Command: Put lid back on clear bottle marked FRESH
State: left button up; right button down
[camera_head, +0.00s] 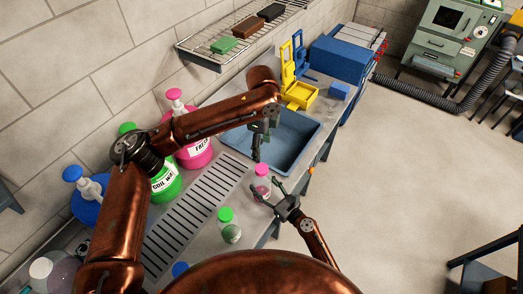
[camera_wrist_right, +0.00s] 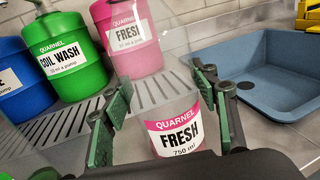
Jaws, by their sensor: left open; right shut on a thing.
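The clear bottle marked FRESH (camera_head: 262,188) stands upright near the counter's front edge, below the sink's near corner in the head view. Its pink-and-white label shows in the right wrist view (camera_wrist_right: 177,132). A pink lid (camera_head: 262,170) shows at its top; I cannot tell whether it is fully seated. My right gripper (camera_head: 270,194) is shut on the bottle, with a green-padded finger on each side in the right wrist view (camera_wrist_right: 165,108). My left gripper (camera_head: 261,145) is open and empty, just above the lid, over the sink's near side.
A clear bottle with a green lid (camera_head: 229,230) stands nearer on the counter. Pink (camera_head: 196,150), green (camera_head: 165,185) and blue (camera_head: 86,200) pump jugs line the wall. The blue sink (camera_head: 295,135) lies beyond. A slotted drainboard (camera_head: 190,212) lies between jugs and bottles.

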jog(key=c, duration=0.7)
grip_release()
jog(key=v, duration=1.2)
